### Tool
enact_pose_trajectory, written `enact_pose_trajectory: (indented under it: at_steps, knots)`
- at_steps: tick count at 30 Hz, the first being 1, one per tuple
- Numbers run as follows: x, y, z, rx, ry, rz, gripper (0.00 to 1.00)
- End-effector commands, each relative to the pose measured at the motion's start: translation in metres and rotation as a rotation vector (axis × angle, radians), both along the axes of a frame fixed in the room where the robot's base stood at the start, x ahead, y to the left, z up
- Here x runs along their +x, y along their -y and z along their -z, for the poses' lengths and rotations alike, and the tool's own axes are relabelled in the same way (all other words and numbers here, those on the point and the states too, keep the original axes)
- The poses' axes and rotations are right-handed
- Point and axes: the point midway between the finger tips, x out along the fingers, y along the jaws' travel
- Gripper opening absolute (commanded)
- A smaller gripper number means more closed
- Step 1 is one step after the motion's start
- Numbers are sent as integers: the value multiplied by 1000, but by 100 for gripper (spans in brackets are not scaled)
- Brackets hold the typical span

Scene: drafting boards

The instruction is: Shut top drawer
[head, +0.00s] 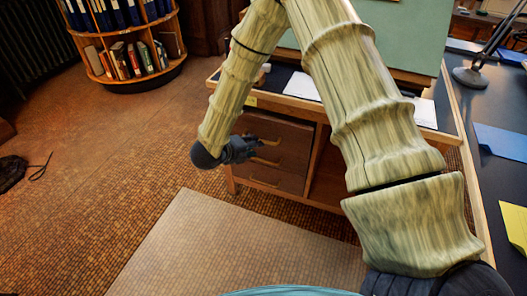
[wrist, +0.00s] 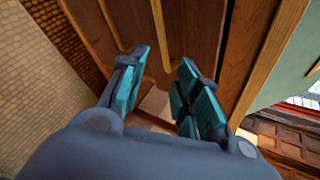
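The desk's drawer stack, with brown wooden fronts and brass bar handles, stands left of centre in the head view. The top drawer (head: 285,130) is partly behind my gripper (head: 250,149); how far out it stands is unclear. In the wrist view, tilted sideways, the top drawer's front (wrist: 195,35) fills the upper middle, with its handle (wrist: 160,35) just beyond the fingers. My gripper (wrist: 160,90) has its two teal-padded fingers apart with nothing between them. It is close to the fronts; I cannot tell whether it touches them.
A wooden desk (head: 455,120) with a green drafting board (head: 410,35) and papers stands over the drawers. A dark table with a lamp (head: 470,75) is at right. A round bookshelf (head: 140,85) is at back left.

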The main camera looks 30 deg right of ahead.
Motion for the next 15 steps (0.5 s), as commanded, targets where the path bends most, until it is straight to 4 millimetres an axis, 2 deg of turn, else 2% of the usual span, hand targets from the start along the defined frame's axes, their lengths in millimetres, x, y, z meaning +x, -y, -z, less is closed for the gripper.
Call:
enact_pose_trajectory:
  at_steps: [1, 3, 9, 15]
  knots:
    - [-7, 0, 17, -78, -21, -70, 32]
    - [-12, 0, 22, -183, -44, -160, 32]
    - [-23, -4, 26, -391, -81, -343, 32]
    - [-25, -6, 24, -455, -88, -401, 32]
